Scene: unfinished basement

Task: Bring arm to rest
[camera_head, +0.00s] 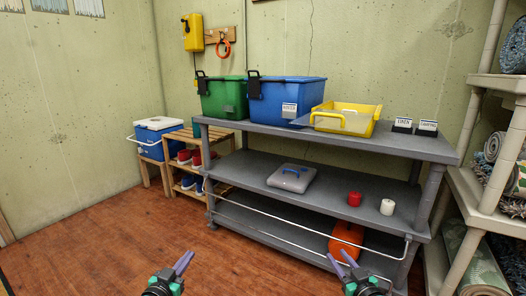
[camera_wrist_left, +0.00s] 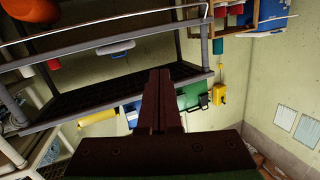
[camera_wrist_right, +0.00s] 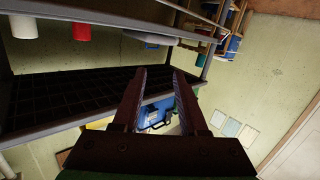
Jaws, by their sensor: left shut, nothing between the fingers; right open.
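My left gripper (camera_head: 183,263) is low in the head view, in front of the grey shelf unit and above the wooden floor. Its fingers are closed together with nothing between them, as the left wrist view (camera_wrist_left: 160,100) also shows. My right gripper (camera_head: 342,260) is at the lower middle of the head view, in front of the shelf unit's bottom level. Its fingers stand apart and empty, and the gap shows in the right wrist view (camera_wrist_right: 158,100). Most of both arms is out of view.
The grey shelf unit (camera_head: 330,140) holds green (camera_head: 222,98), blue (camera_head: 285,100) and yellow (camera_head: 346,120) bins on top. Wooden floor (camera_head: 100,245) is clear at left.

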